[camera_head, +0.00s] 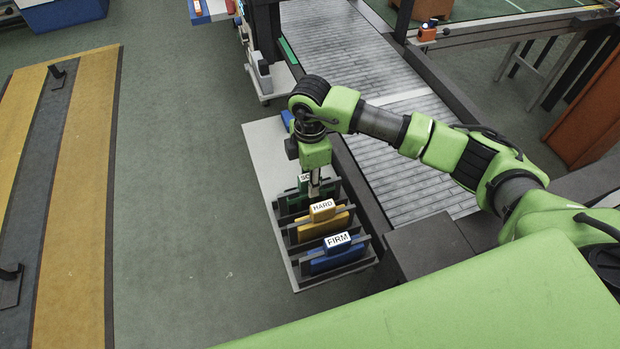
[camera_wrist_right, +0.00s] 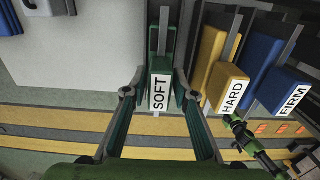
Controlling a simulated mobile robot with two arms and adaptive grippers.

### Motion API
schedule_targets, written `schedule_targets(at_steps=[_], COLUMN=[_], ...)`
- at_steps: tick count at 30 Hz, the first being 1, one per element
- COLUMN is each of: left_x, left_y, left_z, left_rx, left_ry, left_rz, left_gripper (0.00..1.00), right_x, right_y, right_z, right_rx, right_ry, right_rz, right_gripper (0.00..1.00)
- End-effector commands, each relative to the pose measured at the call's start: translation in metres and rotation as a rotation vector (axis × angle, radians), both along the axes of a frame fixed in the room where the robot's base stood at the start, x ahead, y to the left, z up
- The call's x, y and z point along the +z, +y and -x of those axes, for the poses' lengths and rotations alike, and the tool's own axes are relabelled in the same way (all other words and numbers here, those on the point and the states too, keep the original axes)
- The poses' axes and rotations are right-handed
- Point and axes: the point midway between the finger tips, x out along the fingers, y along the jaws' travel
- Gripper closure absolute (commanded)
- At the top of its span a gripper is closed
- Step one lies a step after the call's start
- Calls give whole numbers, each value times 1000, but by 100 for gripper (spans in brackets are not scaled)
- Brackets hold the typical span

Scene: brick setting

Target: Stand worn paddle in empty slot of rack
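The dark rack (camera_head: 367,237) holds paddles in a row: a green SOFT one (camera_head: 303,184), a yellow HARD one (camera_head: 325,229) and a blue FIRM one (camera_head: 335,259). In the right wrist view, the SOFT paddle (camera_wrist_right: 159,92) stands between the spread fingers of my right gripper (camera_wrist_right: 157,95), with gaps on both sides. The HARD paddle (camera_wrist_right: 228,88) and FIRM paddle (camera_wrist_right: 285,93) are to its right. In the head view, my right gripper (camera_head: 315,186) points down over the SOFT end. A green-and-black arm, seemingly my left, shows small at lower right of the wrist view. I cannot tell which paddle is worn.
The rack stands on a pale grey table (camera_head: 264,150). A small blue object (camera_head: 287,119) lies on it behind my right gripper. A grey roller conveyor (camera_head: 345,50) runs along the right side. Green floor to the left is open, up to a yellow-and-grey striped strip (camera_head: 85,130).

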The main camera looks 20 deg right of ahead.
Motion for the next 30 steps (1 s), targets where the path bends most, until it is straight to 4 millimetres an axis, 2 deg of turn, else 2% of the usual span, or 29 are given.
schedule_targets(at_steps=[12,14,17,27,30], left_x=[4,-1,-8,-31,-35], left_y=[0,0,0,0,0], left_z=[1,1,1,1,1], left_rx=[0,0,0,0,0], left_ry=[1,1,1,1,1], left_rz=[0,0,1,0,0], left_gripper=[100,100,100,100,100], right_x=[5,8,23,94,109], right_y=[0,0,0,0,0], right_z=[0,-1,-1,-1,-1], right_rx=[0,0,1,1,1], right_ry=[0,-1,-5,-4,-3], right_rz=[0,0,-1,0,0], right_gripper=[66,66,66,66,66])
